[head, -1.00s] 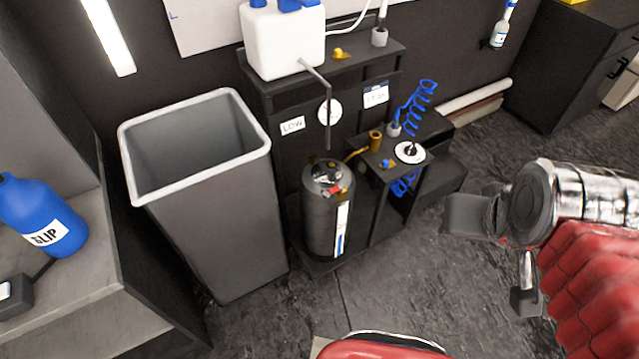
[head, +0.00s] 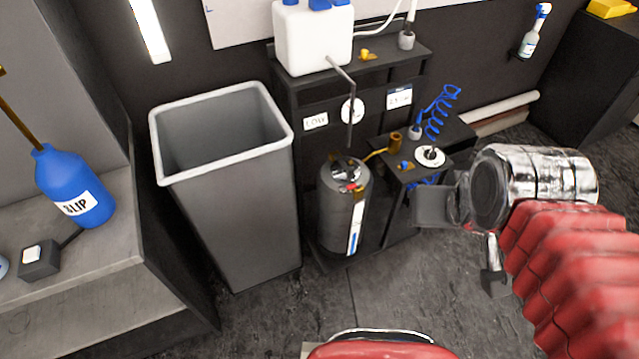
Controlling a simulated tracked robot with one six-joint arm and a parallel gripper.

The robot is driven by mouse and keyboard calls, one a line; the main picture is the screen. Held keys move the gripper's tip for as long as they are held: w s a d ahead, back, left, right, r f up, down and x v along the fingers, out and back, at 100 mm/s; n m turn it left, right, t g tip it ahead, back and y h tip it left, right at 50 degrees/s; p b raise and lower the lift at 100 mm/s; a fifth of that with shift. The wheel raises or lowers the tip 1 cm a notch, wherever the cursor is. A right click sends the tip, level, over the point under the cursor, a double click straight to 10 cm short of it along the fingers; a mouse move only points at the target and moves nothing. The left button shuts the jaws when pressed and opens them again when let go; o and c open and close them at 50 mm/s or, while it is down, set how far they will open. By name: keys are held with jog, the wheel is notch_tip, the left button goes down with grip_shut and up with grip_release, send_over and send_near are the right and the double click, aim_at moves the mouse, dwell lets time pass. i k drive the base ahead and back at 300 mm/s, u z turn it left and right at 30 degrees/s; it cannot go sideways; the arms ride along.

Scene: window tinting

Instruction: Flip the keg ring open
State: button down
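A dark grey keg (head: 333,222) with a white and blue strip on its side stands upright on the low base of the black stand. Its top (head: 345,168) carries metal fittings and small red parts. The ring is too small to make out, so I cannot tell whether it lies flat or stands up. My gripper (head: 464,240) is to the right of the keg in the head view, apart from it. Its two dark fingers are spread and nothing shows between them.
A thin spout pipe (head: 351,100) from the white tank (head: 312,38) hangs over the keg. A small side table (head: 405,166) with a brass cup and a blue coiled hose stands right of the keg. A tall grey bin (head: 230,205) stands left. Floor in front is clear.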

aim_at(357, 185)
jog(key=u, duration=1.35)
jog(key=i, duration=1)
jog(key=u, duration=0.05)
